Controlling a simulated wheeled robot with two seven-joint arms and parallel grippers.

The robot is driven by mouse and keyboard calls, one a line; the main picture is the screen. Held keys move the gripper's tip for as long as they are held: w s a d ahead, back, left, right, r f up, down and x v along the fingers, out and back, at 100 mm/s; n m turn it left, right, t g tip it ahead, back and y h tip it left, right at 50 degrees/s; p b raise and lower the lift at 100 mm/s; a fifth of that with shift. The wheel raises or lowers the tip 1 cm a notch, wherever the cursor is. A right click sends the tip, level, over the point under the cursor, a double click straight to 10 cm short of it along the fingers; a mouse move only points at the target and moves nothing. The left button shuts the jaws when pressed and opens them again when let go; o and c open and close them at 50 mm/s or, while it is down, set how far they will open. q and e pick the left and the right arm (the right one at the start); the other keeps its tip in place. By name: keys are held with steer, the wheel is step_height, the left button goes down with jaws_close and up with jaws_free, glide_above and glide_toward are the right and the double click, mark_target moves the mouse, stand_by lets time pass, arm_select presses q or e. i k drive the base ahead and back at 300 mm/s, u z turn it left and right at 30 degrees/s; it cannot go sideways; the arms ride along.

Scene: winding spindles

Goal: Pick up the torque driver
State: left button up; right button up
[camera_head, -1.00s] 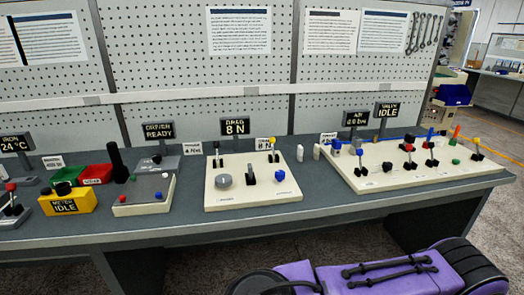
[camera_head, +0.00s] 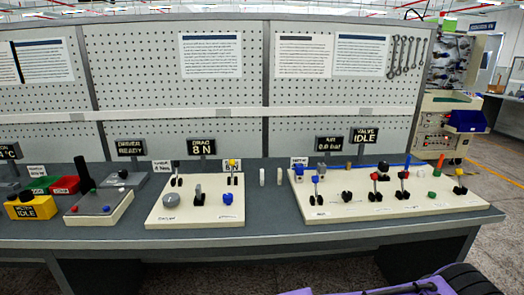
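A black upright handle (camera_head: 85,179), which looks like the torque driver, stands at the back left of a small beige panel (camera_head: 84,215) on the left part of the bench. Its lower end is hard to make out. A sign reading DRIVER READY (camera_head: 130,147) stands just behind, to its right. Neither of my grippers is in view.
The grey bench (camera_head: 255,243) also carries a yellow meter box (camera_head: 18,211), green (camera_head: 40,184) and red (camera_head: 66,185) bins, a DRAG panel (camera_head: 152,214) and a long valve panel (camera_head: 460,206). A perforated wall (camera_head: 180,95) stands behind. Bare strips separate the panels.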

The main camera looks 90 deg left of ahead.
mark_target(80, 162)
steer(key=u, duration=4.65)
